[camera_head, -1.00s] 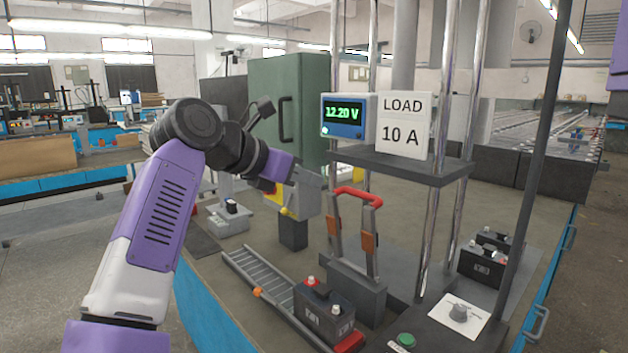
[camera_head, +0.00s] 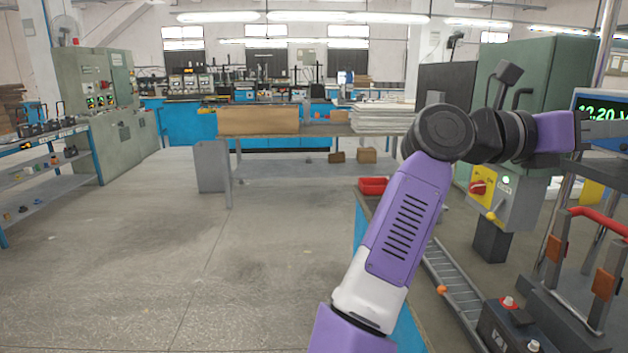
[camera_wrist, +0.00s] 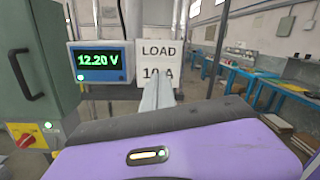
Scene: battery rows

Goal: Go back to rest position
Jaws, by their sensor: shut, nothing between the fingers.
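My arm reaches up and to the right in the head view, and my gripper (camera_head: 603,130) extends near the right edge, in front of the green cabinet and beside the voltage display (camera_head: 600,108). In the wrist view my gripper (camera_wrist: 159,88) points at the LOAD 10 A sign (camera_wrist: 165,60), its fingers together and empty. The display (camera_wrist: 101,62) there reads 12.20 V. The fingers look clear of both the sign and the display.
A battery (camera_head: 508,325) with a red terminal cap sits by the roller track (camera_head: 455,285). A red-handled clamp (camera_head: 600,222) stands at right. A switch box (camera_head: 505,195) is below the green cabinet (camera_head: 535,75). Open floor (camera_head: 230,270) lies left, with a shelf rack (camera_head: 50,175) beyond.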

